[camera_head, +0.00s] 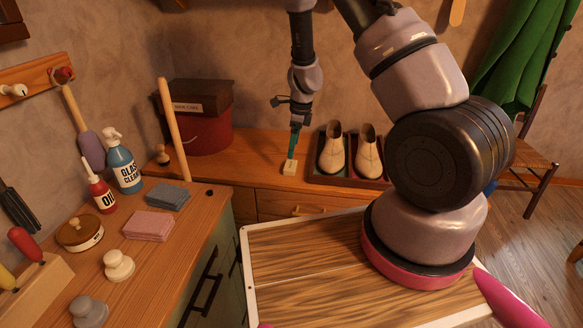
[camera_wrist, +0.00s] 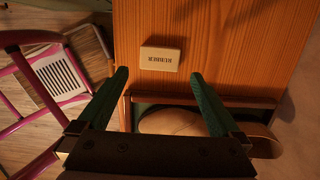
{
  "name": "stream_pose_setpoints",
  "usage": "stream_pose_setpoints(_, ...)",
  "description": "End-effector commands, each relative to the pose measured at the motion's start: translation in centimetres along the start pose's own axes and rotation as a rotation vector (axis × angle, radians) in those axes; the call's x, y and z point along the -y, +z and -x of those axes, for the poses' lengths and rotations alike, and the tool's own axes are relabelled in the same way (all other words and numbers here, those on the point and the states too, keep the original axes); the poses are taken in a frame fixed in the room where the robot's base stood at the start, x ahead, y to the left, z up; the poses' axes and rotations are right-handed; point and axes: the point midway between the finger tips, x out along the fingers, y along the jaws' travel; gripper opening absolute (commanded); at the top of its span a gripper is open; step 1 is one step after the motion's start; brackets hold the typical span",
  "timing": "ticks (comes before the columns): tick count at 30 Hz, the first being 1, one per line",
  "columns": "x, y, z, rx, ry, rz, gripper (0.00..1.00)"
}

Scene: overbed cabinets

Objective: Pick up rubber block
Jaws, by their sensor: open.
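The rubber block (camera_head: 290,167) is a small cream block on the wooden cabinet top, just left of the shoe tray. It also shows in the wrist view (camera_wrist: 161,58), lying flat with dark lettering on its upper face. My gripper (camera_head: 293,152) points down at the block from above in the head view. In the wrist view my gripper (camera_wrist: 159,75) is open, with its two green fingers apart and nothing between their tips. The block appears just beyond the fingertips, roughly centred between them. The head view does not clearly show the gap between fingers and block.
A pair of cream shoes (camera_head: 350,152) stands in a dark tray (camera_head: 347,181) close to the block's right. A red tub with a dark box (camera_head: 200,115) and a wooden pole (camera_head: 172,130) stand left. The cabinet top (camera_head: 245,168) between is clear.

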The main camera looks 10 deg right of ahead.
Motion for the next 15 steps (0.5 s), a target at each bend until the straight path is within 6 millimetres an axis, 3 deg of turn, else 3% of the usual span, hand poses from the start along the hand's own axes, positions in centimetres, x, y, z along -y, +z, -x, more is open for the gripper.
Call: stream_pose_setpoints(15, 0.0, -0.4, -6.3, 0.000, 0.002, -0.001, 1.00)
